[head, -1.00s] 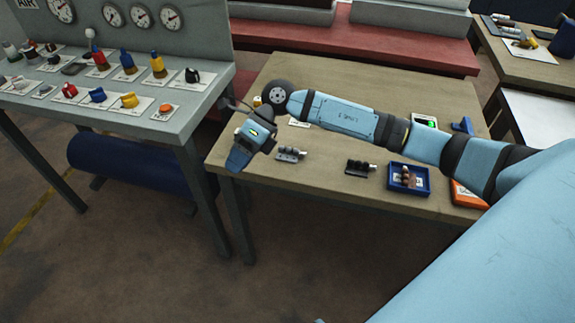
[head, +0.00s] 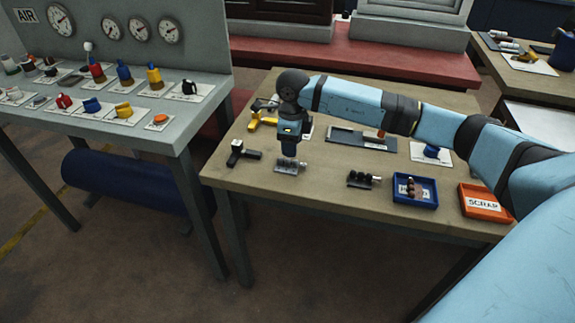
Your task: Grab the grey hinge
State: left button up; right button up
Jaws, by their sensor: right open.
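The grey hinge (head: 291,168) lies on the wooden table near its front left edge in the head view. My right gripper (head: 289,152) points down just above and behind the hinge, its jaws open. Whether the fingers touch the hinge or reach around it, I cannot tell. A similar black hinge (head: 363,180) lies to the right. My left gripper is out of view.
A blue tray (head: 415,204) holding small parts and an orange SCRAP tray (head: 486,215) sit to the right. A black T-shaped tool (head: 242,152) and a yellow tool (head: 262,120) lie to the left. The front table strip is clear.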

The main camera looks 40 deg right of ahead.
aim_at(290, 160)
jog(key=f, duration=0.5)
jog(key=shift+a+f+b, duration=0.2)
jog(key=shift+b, duration=0.1)
grip_shut()
